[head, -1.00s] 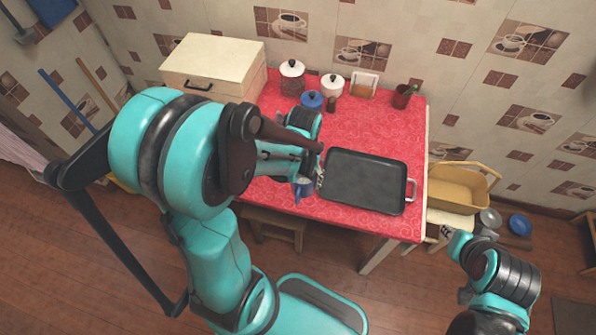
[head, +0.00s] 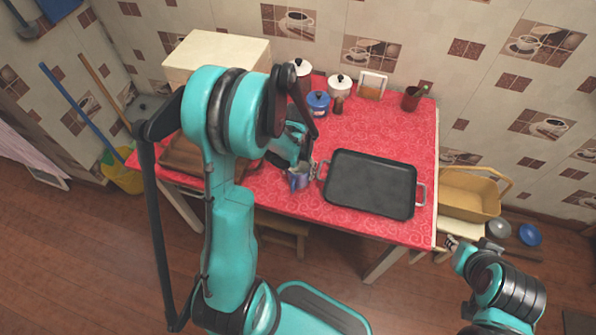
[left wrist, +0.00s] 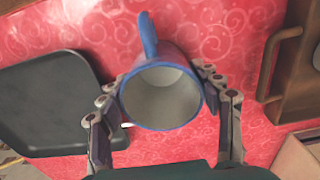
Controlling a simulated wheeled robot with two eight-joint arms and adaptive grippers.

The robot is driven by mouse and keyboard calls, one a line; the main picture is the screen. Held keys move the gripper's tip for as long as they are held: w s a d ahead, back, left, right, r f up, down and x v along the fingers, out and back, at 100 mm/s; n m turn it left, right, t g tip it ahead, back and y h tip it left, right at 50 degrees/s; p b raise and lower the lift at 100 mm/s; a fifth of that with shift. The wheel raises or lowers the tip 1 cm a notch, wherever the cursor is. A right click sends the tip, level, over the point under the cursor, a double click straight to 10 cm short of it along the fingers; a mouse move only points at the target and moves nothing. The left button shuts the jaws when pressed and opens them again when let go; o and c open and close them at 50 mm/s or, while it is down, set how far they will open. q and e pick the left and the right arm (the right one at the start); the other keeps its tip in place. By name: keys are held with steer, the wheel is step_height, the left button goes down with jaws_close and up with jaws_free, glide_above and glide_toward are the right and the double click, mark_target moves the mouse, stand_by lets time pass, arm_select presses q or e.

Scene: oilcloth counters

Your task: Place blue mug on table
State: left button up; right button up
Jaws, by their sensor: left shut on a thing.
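The blue mug (head: 299,180) is at the front part of the red table (head: 270,205), left of the dark tray. In the left wrist view the mug (left wrist: 161,97) shows its open, pale inside, with its blue handle pointing up in the picture. My left gripper (head: 303,168) is shut on the mug, with one finger on each side of it in the left wrist view (left wrist: 162,98). Whether the mug's base touches the cloth cannot be told. My right gripper (head: 463,248) is off the table's right side, away from the mug; its fingers are too small to read.
A dark tray (head: 370,182) lies just right of the mug. A brown wooden tray (head: 183,155) lies at the left. Canisters (head: 318,102), a frame (head: 371,86) and a red cup (head: 411,98) stand at the back. A yellow basket (head: 470,193) is beyond the right edge.

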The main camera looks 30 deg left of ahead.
arm_select(q)
steer(key=o, duration=1.1)
steer(key=shift+f, duration=0.15)
steer(key=o, duration=0.4)
steer(key=shift+o, duration=0.2)
